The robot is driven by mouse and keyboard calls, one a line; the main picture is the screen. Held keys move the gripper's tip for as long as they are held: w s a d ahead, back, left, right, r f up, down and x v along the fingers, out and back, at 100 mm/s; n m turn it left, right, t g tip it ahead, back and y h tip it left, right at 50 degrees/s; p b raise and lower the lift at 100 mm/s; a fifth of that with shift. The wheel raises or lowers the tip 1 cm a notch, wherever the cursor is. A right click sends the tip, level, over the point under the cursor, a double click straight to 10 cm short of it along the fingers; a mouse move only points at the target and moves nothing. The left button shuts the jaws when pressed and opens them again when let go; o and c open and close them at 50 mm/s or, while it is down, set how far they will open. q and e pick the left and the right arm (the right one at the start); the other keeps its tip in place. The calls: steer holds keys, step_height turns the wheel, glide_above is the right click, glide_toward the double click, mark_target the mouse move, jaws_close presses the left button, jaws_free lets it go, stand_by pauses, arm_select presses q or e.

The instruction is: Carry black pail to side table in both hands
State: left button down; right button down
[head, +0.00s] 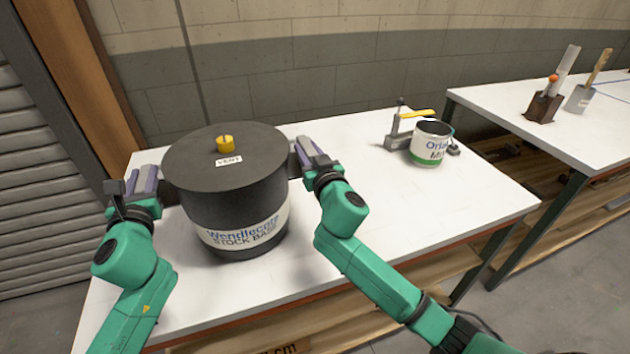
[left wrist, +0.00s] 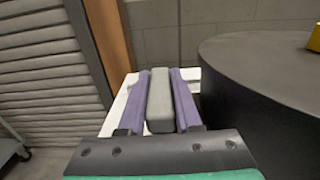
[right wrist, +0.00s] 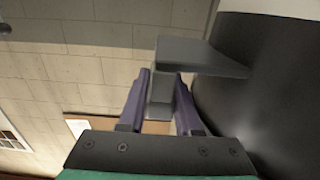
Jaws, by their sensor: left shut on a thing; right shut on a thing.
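The black pail (head: 236,200) is a wide drum with a flat lid, a yellow vent cap (head: 225,143) and a white label band reading "STOCK BASE". It is upright at the left part of a white table (head: 345,235); I cannot tell whether its base touches the top. My left gripper (head: 145,180) is shut on the pail's left grey handle, which shows between the purple fingers in the left wrist view (left wrist: 160,100). My right gripper (head: 312,155) is shut on the opposite handle, also seen in the right wrist view (right wrist: 162,95).
A small white and green paint can (head: 430,148) stands at the table's right end, beside a grey device with a yellow lever (head: 408,120). A second white table (head: 540,150) stands to the right across a gap, with tool holders (head: 543,105) on it. A wall runs behind.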

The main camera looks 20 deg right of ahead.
arm_select(q)
steer(key=c, duration=1)
jaws_free()
steer(key=shift+f, duration=0.35)
arm_select(e)
steer(key=c, duration=1)
jaws_free()
steer(key=shift+f, duration=0.35)
arm_select(q)
steer(key=o, duration=0.4)
steer(key=shift+r, duration=0.15)
arm_select(e)
steer(key=o, duration=0.4)
steer(key=shift+r, duration=0.15)
arm_select(q)
steer(key=shift+s+r, duration=0.1)
steer(key=shift+s, duration=0.1)
arm_select(e)
steer(key=shift+s+r, duration=0.1)
steer(key=shift+s, duration=0.1)
steer(key=shift+w, duration=0.1)
arm_select(q)
steer(key=s, duration=1.2)
steer(key=shift+d, duration=0.15)
arm_select(e)
steer(key=s, duration=1.2)
steer(key=shift+d, duration=0.15)
